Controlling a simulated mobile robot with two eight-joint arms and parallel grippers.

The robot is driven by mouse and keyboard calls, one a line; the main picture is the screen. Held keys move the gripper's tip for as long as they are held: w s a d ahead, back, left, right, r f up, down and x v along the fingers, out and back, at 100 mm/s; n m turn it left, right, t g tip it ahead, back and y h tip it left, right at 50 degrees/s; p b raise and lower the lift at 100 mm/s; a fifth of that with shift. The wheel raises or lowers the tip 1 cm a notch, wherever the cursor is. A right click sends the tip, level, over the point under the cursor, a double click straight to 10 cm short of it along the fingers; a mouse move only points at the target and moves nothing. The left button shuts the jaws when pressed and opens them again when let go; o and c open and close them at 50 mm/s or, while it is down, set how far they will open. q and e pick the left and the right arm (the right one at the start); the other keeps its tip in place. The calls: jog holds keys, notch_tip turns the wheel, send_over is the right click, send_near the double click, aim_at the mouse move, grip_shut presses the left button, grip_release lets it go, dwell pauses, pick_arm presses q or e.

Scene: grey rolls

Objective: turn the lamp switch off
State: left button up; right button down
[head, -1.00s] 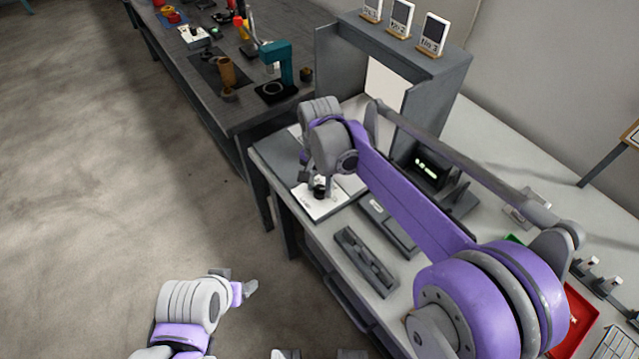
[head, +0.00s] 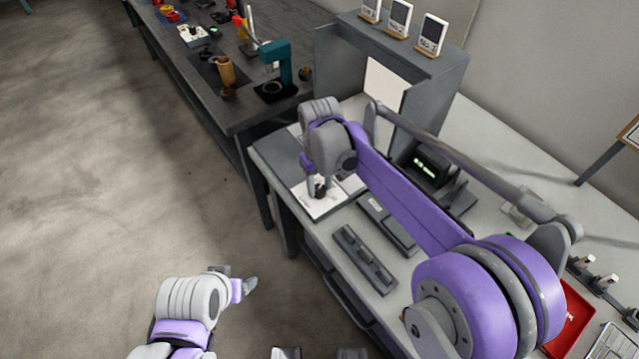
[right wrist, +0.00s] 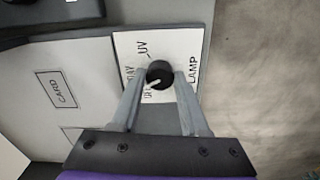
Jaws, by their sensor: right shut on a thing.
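The lamp switch is a black round knob (right wrist: 159,74) with a white pointer, on a white plate (right wrist: 182,45) marked LAMP, UV and DAY. A further label at the lower left is partly hidden. In the right wrist view the pointer aims to the lower left, towards that label. My right gripper (right wrist: 160,80) has one finger on each side of the knob and is shut on it. In the head view the plate (head: 318,207) lies at the bench's near left corner, under my right gripper (head: 319,188). My left gripper (head: 248,285) hangs over the floor, away from the bench; its opening is unclear.
A grey panel marked CARD (right wrist: 65,90) is beside the plate. A grey viewing booth (head: 440,88) with several small framed cards stands behind. A slotted dark tray (head: 363,257) lies on the bench front. A red tray (head: 572,320) is at the right.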

aim_at(320, 189)
jog(key=n, duration=0.6)
jog(key=shift+w+n, duration=0.1)
jog(key=shift+n, duration=0.3)
dwell(0.4)
jog(key=shift+c, duration=2)
grip_release()
notch_tip(320, 189, up, 11)
jog(key=p, duration=0.1)
jog(key=shift+f, duration=0.1)
